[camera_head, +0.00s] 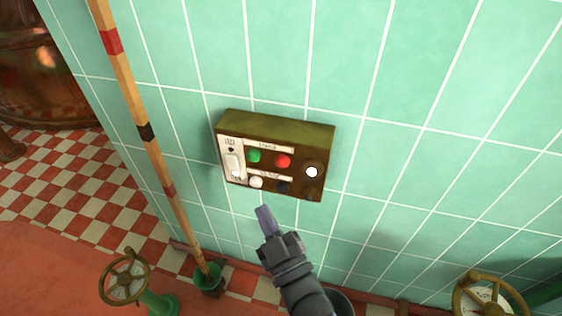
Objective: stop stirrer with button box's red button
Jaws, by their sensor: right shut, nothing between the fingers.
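The button box (275,155) is an olive-brown box fixed to the green tiled wall. Its red button (283,161) is in the upper row, right of the green button (254,156). A white button (256,183) and a dark button (283,187) sit in the lower row. A pale switch plate is at the box's left, and a round white lamp or knob at its right. My right gripper (266,219) is shut and empty, just below the box, fingers pointing up toward it and apart from the buttons as seen. My left gripper is not in view.
A wooden pole (148,133) with red and black bands stands in a green holder (209,281) left of the box. Brass valve wheels (125,277) (490,299) are low at left and right. A copper kettle (38,75) stands at the far left.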

